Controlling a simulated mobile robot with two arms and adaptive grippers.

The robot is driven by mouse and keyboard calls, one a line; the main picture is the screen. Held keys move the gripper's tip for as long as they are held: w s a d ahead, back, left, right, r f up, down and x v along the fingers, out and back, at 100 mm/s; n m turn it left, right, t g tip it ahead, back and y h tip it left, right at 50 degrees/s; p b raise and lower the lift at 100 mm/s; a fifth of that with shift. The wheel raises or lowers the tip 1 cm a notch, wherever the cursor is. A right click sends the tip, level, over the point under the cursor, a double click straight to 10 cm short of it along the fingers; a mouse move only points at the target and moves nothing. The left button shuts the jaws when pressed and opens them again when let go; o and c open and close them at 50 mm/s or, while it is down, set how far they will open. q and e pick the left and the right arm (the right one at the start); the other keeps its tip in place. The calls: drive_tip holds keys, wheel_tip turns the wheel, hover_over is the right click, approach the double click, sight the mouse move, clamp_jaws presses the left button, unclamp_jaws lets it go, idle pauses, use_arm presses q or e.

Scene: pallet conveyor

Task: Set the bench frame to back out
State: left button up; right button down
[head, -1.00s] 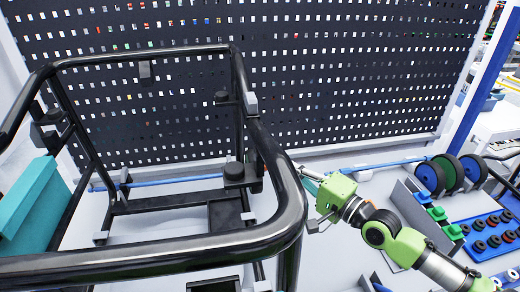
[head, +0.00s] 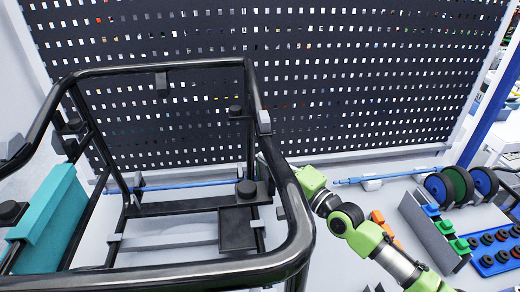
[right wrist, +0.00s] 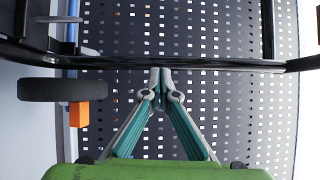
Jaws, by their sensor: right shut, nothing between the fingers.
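The bench frame (head: 152,267) is a black tubular frame that fills the left and middle of the head view. Its corner clamps, crossbars and a dark plate on its lower right show. A dark bar (right wrist: 220,65) also crosses the right wrist view. My right gripper (right wrist: 160,85) is shut and empty, its teal fingertips meeting at that bar; I cannot tell whether they touch it. In the head view its green body is just right of the frame's right tube, and its fingers are mostly hidden behind that tube. My left gripper is not in view.
A perforated dark panel (head: 350,60) stands behind. A teal block (head: 50,225) is at the left. At the right are a blue rod (head: 395,174), several wheels (head: 458,183), a rack with green and blue parts (head: 440,225) and a blue tray (head: 495,250).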

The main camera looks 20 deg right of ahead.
sight(253, 148)
drive_tip(key=shift+p+x, duration=0.3)
drive_tip(key=shift+x, duration=1.3)
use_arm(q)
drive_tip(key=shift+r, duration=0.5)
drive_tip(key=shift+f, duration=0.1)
